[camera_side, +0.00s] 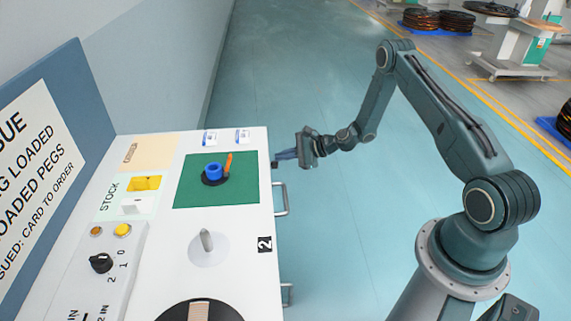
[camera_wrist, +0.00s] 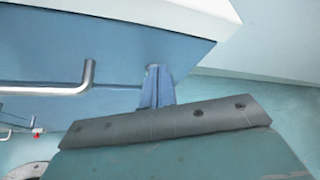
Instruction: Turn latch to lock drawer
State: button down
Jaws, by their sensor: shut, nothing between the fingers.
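My gripper (camera_side: 280,158) is at the right side of the white-topped bench, by its far corner. Its blue fingers are shut and empty, pointing at the bench side. In the wrist view the fingertips (camera_wrist: 156,72) are at the blue drawer front (camera_wrist: 110,55), right of a bent metal handle (camera_wrist: 70,88). The same handle (camera_side: 284,200) shows in the side view, nearer the camera than the gripper. The latch is not clearly seen; it may be hidden behind my fingers. I cannot tell whether the fingertips touch anything.
On the bench top are a green mat (camera_side: 245,190) with a blue ring (camera_side: 213,170) and orange peg (camera_side: 228,162), and a grey lever (camera_side: 207,240). A second handle (camera_side: 288,293) projects lower down. A small red part (camera_wrist: 38,130) shows at the lower left.

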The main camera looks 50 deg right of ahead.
jog(key=shift+s+a+f, duration=0.35)
jog(key=shift+s+a, duration=0.2)
jog(key=shift+s, duration=0.05)
dwell(0.5)
jog(key=shift+s+a+f, duration=0.25)
jog(key=shift+f, duration=0.2)
dwell(0.5)
jog(key=shift+s+a+r, duration=0.2)
jog(key=shift+r, duration=0.15)
dwell(0.4)
jog(key=shift+s+d, duration=2.1)
jog(key=d, duration=0.1)
jog(key=w+d+r, duration=0.1)
jog(key=shift+w+d+r, duration=0.1)
jog(key=shift+d+r, duration=0.1)
jog(key=shift+d, duration=0.15)
jog(key=shift+w+a, duration=0.1)
